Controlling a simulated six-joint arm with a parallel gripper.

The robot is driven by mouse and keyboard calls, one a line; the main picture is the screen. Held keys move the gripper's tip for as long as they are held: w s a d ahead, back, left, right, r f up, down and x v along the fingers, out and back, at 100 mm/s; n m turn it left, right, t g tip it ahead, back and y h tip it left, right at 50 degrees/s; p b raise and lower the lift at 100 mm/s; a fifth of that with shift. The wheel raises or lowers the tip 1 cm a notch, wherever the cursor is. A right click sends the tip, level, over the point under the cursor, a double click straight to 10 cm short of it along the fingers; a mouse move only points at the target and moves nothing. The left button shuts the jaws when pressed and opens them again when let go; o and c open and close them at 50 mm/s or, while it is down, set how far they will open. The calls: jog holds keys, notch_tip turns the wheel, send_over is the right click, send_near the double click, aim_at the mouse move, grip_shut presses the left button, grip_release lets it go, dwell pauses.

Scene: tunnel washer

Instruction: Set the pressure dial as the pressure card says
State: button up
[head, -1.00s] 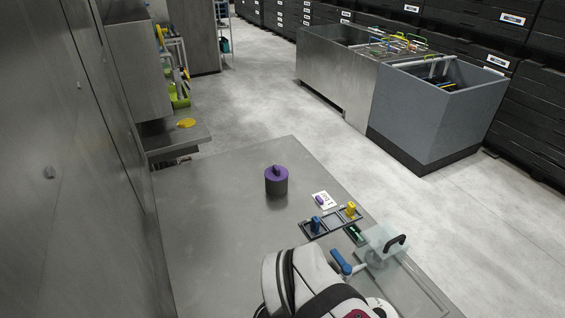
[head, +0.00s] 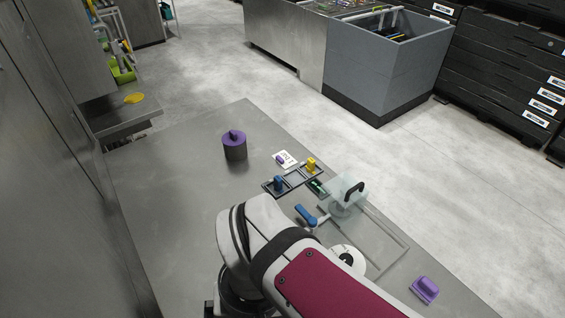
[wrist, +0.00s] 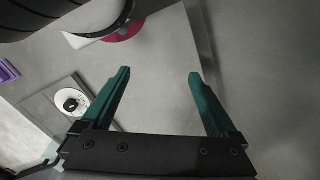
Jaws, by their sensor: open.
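A dark round drum with a purple top and a raised purple grip (head: 234,146) stands on the grey table in the head view; it looks like the pressure dial. Just right of it lies a small white card (head: 289,163) with a purple mark; its print is too small to read. My gripper (wrist: 160,75) shows in the wrist view, open and empty, with teal fingers over bare grey surface. The drum and card are not seen in the wrist view. In the head view my arm hides the gripper.
A black frame with a blue peg (head: 278,184) and a yellow peg (head: 311,165) sits beside the card. Nearby are a blue-handled lever (head: 306,215), a clear block with a black handle (head: 347,194), a white disc (head: 349,259) and a purple block (head: 425,289). The table's left part is clear.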

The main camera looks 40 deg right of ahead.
jog(key=shift+c, duration=0.7)
jog(key=shift+m, duration=0.3)
jog(key=w+d, duration=0.4)
jog(key=d, duration=0.1)
jog(key=shift+w+d+r, duration=0.1)
jog(key=shift+w+r, duration=0.05)
jog(key=shift+r, duration=0.1)
jog(key=shift+c, duration=0.9)
jog(key=h, duration=0.2)
send_near(347, 256)
jog(key=shift+m, duration=0.3)
jog(key=f, duration=0.7)
jog(key=shift+s+a+f, duration=0.2)
jog(key=shift+s+a, duration=0.05)
jog(key=shift+s, duration=0.05)
jog(key=shift+f, duration=0.55)
jog(key=shift+c, duration=0.2)
